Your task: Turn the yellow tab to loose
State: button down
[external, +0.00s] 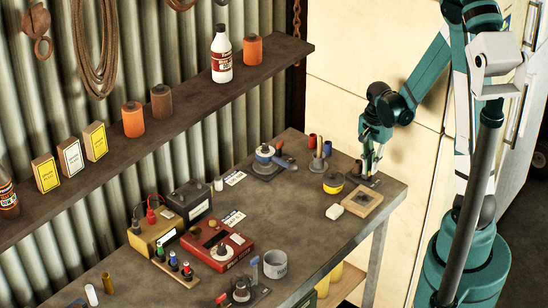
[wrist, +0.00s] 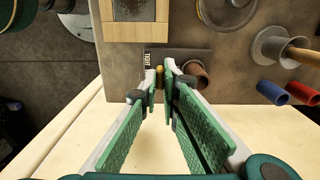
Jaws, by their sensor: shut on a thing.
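The yellow tab (wrist: 160,76) shows as a small yellow-brown piece between my fingertips in the wrist view. It sits at a dark plate (wrist: 188,57) on the bench, beside a label reading "TIGHT" (wrist: 148,60). My gripper (wrist: 162,82) is shut on the tab, with green pads on both sides of it. In the external view my gripper (external: 369,172) reaches down to the bench's far right end. The tab is too small and covered to make out there. Most of the plate's markings are hidden by the fingers.
A wooden-framed block (wrist: 135,28) lies close by. A brown cylinder (wrist: 198,72) stands right beside my fingers. The bench's middle (external: 290,215) is clear.

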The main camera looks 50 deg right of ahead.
jog(key=shift+n+b, duration=0.4)
jog(key=shift+n, duration=0.1)
jog(key=n+b, duration=0.2)
jog(key=n, duration=0.1)
jog(key=shift+f+n, duration=0.1)
jog(key=shift+n, duration=0.3)
jog(key=n+b, duration=0.2)
jog(key=n, duration=0.2)
jog(key=shift+n, duration=0.3)
jog(key=n+b, duration=0.1)
jog(key=n, duration=0.3)
jog(key=shift+b, duration=0.4)
jog(key=shift+n+b, duration=0.5)
jog(key=shift+n, duration=1.7)
jog(key=c, duration=2.6)
grip_release()
jog(key=shift+r, duration=0.3)
